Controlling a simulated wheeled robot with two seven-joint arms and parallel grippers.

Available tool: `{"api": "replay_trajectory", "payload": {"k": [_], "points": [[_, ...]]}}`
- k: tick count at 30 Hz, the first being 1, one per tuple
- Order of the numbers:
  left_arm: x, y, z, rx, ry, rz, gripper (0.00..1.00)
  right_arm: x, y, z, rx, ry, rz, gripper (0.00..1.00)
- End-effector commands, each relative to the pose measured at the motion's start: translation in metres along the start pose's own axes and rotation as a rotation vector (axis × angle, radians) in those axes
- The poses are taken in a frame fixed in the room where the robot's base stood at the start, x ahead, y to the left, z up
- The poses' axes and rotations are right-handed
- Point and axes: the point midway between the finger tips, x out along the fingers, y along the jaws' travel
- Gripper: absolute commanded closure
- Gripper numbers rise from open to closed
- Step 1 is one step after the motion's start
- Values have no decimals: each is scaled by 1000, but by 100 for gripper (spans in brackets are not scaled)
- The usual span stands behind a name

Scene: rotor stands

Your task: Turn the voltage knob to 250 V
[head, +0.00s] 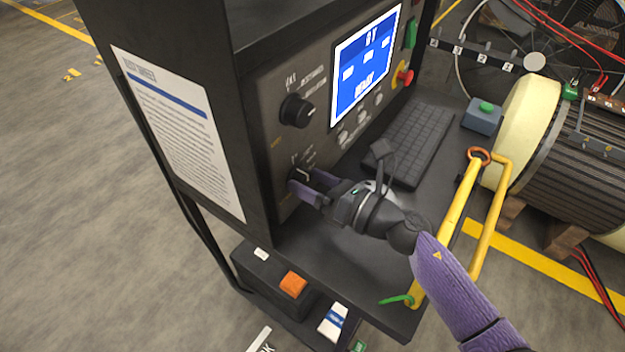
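The dark control panel (268,110) carries two black knobs. The larger upper knob (296,110) is untouched. The smaller lower knob (299,175) has a pale pointer mark. Labels by both are too small to read surely, so I cannot tell which is the voltage knob. The blue screen (364,66) seems to read 0 V on top. My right gripper (306,182) is at the lower knob, its purple fingers apart with the knob at their tips. Whether they press on it cannot be told. My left gripper is not in view.
A keyboard (412,143) lies on the shelf beside my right arm. A red stop button (405,77) is right of the screen. A ribbed motor (560,165) is at the right.

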Motion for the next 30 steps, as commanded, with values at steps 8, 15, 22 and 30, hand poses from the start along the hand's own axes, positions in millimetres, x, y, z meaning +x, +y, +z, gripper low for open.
{"api": "replay_trajectory", "payload": {"k": [8, 15, 22, 30], "points": [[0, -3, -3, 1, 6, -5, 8, 0, 0, 0, 0, 0, 0, 72], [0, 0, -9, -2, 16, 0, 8, 0, 0, 0, 2, 0, 0, 100], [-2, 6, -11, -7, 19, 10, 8, 0, 0, 1, 54, -2, 0, 100], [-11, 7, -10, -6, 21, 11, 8, 0, 0, 1, 243, -7, 2, 100]]}}
